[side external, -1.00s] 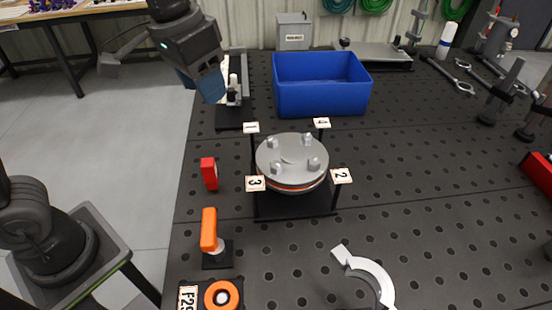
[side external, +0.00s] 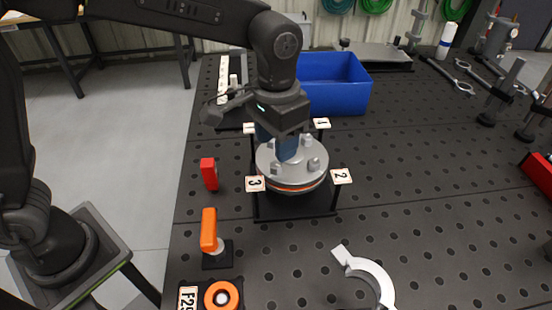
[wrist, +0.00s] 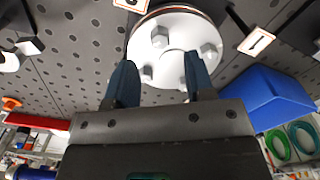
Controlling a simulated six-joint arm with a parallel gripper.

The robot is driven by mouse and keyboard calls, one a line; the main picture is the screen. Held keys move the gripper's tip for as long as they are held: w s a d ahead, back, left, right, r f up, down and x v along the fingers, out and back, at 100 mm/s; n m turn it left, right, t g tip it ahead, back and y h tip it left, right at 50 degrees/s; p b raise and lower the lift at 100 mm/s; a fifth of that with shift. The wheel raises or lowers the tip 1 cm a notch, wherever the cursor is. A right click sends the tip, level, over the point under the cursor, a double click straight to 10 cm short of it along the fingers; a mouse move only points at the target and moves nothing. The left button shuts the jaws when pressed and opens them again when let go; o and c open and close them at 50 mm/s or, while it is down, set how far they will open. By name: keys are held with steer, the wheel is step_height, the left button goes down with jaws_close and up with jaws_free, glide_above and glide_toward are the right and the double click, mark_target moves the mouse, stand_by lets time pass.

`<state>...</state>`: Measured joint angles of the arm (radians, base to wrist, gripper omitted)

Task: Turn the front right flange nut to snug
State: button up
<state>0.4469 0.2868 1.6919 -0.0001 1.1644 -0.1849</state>
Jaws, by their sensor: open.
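The round grey flange (side external: 293,178) has several nuts on its top and an orange-red ring under its rim. It sits on a dark stand with numbered tags at the corners. The nut at the right nearest the side camera (side external: 313,164) is clear of my fingers. My gripper (side external: 287,155) points down over the flange, its blue fingers hiding part of the top. In the wrist view, my open gripper (wrist: 160,62) has its fingers apart, with the flange (wrist: 172,55) and its nuts showing between and beyond them. I cannot tell whether either finger touches a nut.
A blue bin (side external: 340,85) stands just behind the flange. A red block (side external: 209,174) and an orange-handled piece (side external: 209,230) are to its left. A white curved tool (side external: 368,272) lies in front.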

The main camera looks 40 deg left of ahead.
steer(key=shift+f, duration=2.65)
steer(key=shift+c, duration=0.5)
jaws_close()
steer(key=shift+r+m, duration=0.1)
steer(key=shift+m, duration=1.4)
steer(key=shift+o, duration=0.5)
jaws_free()
step_height(320, 180, up, 14)
